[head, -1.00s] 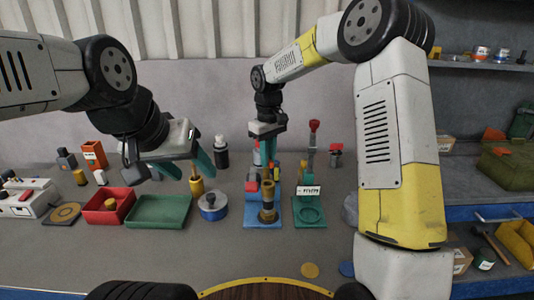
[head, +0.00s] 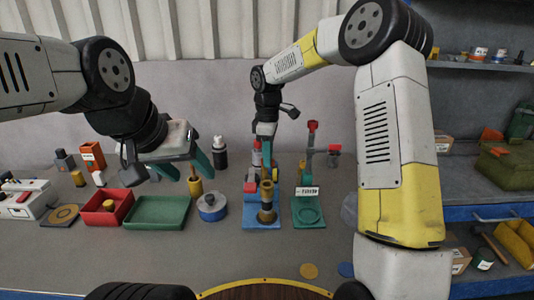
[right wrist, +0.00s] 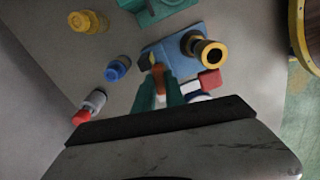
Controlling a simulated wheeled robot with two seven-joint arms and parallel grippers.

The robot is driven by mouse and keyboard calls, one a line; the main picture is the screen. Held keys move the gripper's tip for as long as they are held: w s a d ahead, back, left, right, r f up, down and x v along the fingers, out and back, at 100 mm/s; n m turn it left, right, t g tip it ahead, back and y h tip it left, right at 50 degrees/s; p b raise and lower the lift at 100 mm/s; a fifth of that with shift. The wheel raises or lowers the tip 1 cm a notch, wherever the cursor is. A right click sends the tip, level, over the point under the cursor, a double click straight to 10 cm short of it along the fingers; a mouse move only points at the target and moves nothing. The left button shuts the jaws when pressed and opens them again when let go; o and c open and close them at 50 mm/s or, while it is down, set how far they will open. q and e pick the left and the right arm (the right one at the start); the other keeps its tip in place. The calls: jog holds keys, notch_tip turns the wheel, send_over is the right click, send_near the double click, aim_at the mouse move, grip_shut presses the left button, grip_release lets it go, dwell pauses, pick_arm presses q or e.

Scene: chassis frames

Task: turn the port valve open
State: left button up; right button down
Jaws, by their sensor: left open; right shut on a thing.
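A valve fixture on a blue base plate (head: 252,224) with an upright brass tube (head: 267,214) stands mid-table. The plate (right wrist: 190,32) and tube (right wrist: 209,54) also show in the right wrist view. My right gripper (head: 267,168) points down just behind the tube. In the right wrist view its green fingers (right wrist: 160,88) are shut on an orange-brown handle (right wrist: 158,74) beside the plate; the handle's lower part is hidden. A red block (right wrist: 211,82) sits beside the fingers. My left gripper (head: 188,172) is open and empty above the table at the left.
A green fixture (head: 309,212) with a label and a red-topped post (head: 312,128) stands close on the right. A green tray (head: 157,224), red tray (head: 92,216) and blue-sided round can (head: 212,214) lie to the left. The table front is mostly clear.

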dwell(0.5)
jog(key=c, duration=1.4)
grip_release()
jog(key=shift+r, duration=3.95)
jog(key=s+d+r+m+t, duration=0.3)
jog(key=s+d+r+m, duration=0.4)
jog(key=s, duration=0.5)
jog(key=s+d+m+t, duration=0.1)
jog(key=s+d+m, duration=0.1)
jog(key=s, duration=0.3)
jog(key=s+d+m+t+y, duration=0.1)
jog(key=s+d+m, duration=0.1)
jog(key=s, duration=0.3)
jog(key=s+d+f+m+t+y, duration=0.1)
jog(key=s+d+m, duration=0.1)
jog(key=s+m, duration=0.2)
jog(key=shift+s, duration=1)
